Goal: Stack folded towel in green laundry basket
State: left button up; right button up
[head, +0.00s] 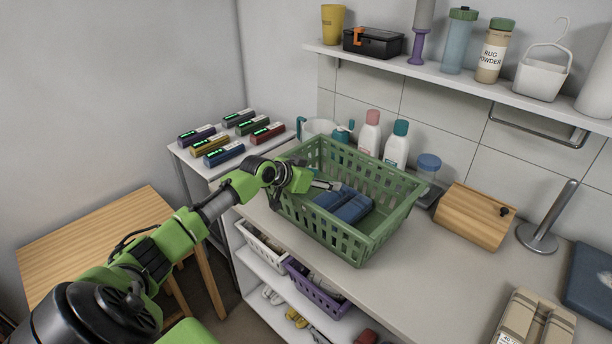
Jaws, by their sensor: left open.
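The green laundry basket (375,237) stands on the counter near the middle of the head view. A folded dark blue towel (352,209) lies in it. My left arm comes in from the left, and my left gripper (335,186) is inside the basket area, just behind and left of the towel. It is open; whether its fingertips touch the towel I cannot tell. My right gripper is not in view. A beige folded item (536,322) lies at the lower right of the counter, cut off by the frame's edge.
Bottles (396,146) and a blue-lidded jar (428,167) stand behind the basket. A wooden box (475,216) and a metal holder (540,236) stand to its right. Several coloured boxes (210,144) lie on the left surface. A shelf (450,82) runs above.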

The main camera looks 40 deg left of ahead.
pick_arm(q)
jog(key=b+v, duration=0.2)
jog(key=v, duration=0.8)
jog(key=shift+s+r, duration=0.2)
jog(key=shift+s, duration=0.05)
